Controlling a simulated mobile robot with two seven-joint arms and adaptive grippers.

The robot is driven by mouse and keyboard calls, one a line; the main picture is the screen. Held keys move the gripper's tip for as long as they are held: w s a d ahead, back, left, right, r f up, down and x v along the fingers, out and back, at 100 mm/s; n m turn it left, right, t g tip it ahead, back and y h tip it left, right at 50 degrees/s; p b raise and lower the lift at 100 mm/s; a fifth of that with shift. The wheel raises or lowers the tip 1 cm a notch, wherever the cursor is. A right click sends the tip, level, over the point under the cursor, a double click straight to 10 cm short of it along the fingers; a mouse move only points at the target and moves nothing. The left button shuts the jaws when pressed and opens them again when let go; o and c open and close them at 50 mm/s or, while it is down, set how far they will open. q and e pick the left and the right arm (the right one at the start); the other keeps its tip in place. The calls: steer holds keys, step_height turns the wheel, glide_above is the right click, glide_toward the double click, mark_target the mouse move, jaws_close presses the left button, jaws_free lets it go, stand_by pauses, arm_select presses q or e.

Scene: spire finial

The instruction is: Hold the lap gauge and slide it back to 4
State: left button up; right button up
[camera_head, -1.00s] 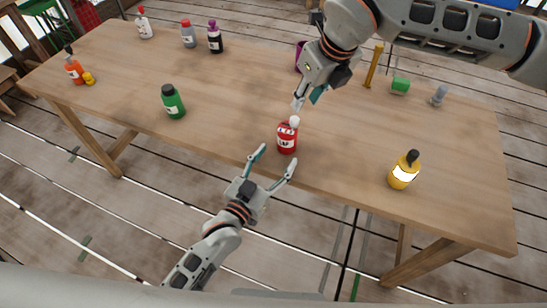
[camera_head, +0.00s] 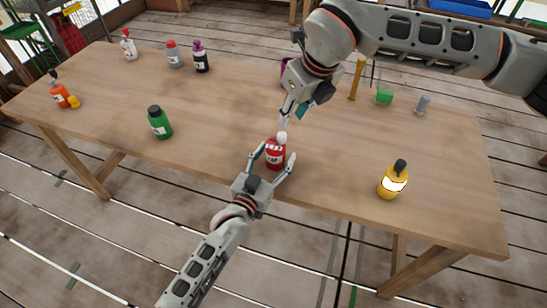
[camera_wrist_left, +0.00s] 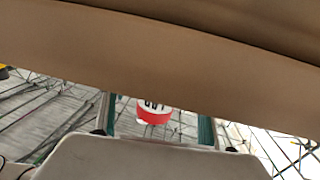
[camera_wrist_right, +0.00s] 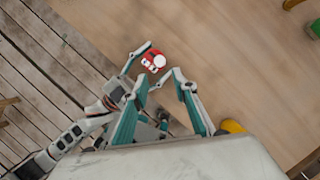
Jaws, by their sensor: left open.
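I cannot make out a lap gauge in these views. A red bottle (camera_head: 275,155) with a white cap stands upright near the table's front edge. My left gripper (camera_head: 271,163) is open, with its fingers on either side of the bottle; contact cannot be told. The left wrist view shows part of the red bottle (camera_wrist_left: 153,112) between the fingers. My right gripper (camera_head: 289,112) is above and just behind the bottle's cap, apparently open and empty. In the right wrist view the red bottle (camera_wrist_right: 151,60) lies beyond its fingertips.
On the wooden table (camera_head: 330,160), a yellow bottle (camera_head: 393,181) stands right and a green bottle (camera_head: 159,122) left. An orange bottle (camera_head: 60,95) and several others stand farther left.

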arm_select(q)
steer(key=shift+c, duration=0.3)
steer(key=c, duration=1.2)
arm_select(e)
steer(key=shift+o, duration=0.3)
arm_select(q)
steer(key=shift+c, duration=0.2)
arm_select(e)
steer(key=shift+o, duration=0.7)
